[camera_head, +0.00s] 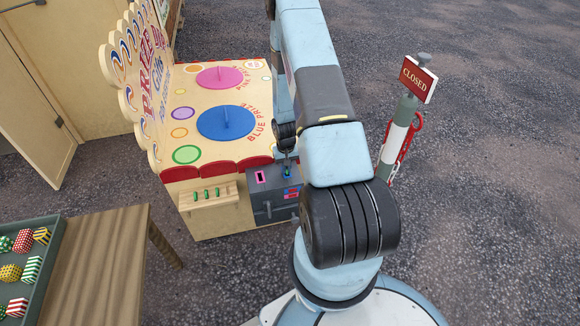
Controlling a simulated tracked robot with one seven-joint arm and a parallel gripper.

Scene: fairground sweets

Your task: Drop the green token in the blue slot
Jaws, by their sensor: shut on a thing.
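My gripper (287,160) points down over the top of a dark grey coin box (275,182) at the front right corner of the prize stall. It is shut on a small green token (287,173), of which only a little shows below the fingers. The blue slot lies at the token's tip, with a bit of blue around it; the gripper and token mostly hide it. I cannot tell whether the token is in the slot or just above it. A pink-framed slot (261,177) is to the left on the same box top.
Several green tokens (206,194) stand on a wooden ledge left of the box. The stall top (205,111) carries pink and blue discs with upright fins. A closed-sign post (400,130) stands right; a table with a tray (57,237) is lower left.

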